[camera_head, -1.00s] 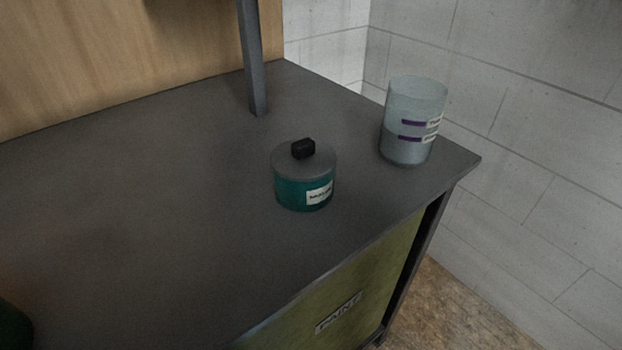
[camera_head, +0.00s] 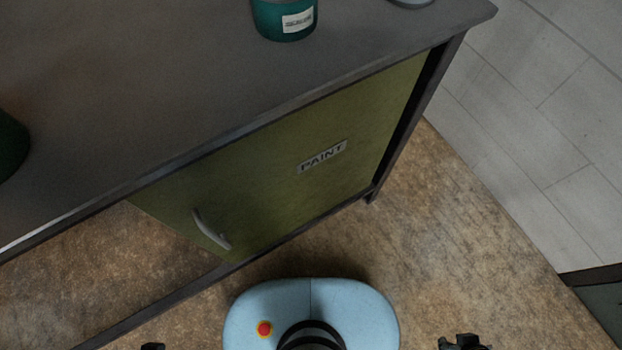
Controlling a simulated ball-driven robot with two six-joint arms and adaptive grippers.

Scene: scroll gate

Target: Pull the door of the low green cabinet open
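The low green cabinet door (camera_head: 290,170) is under the dark worktop, with a PAINT label (camera_head: 322,157) on it. It looks shut, flush under the worktop edge. Its curved grey handle (camera_head: 211,231) is at the lower left of the door. My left gripper (camera_head: 152,346) barely shows at the bottom edge, below and left of the handle. My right gripper (camera_head: 464,342) shows partly at the bottom edge, right of my base. Both are apart from the cabinet, and their fingers are mostly cut off by the frame.
The dark worktop (camera_head: 130,90) carries a teal labelled jar (camera_head: 284,18), a clear container's base (camera_head: 411,2) and a dark green object (camera_head: 8,145) at left. A worktop leg stands right of the door. Brown floor (camera_head: 470,220) is clear in front. A dark object (camera_head: 600,295) is at lower right.

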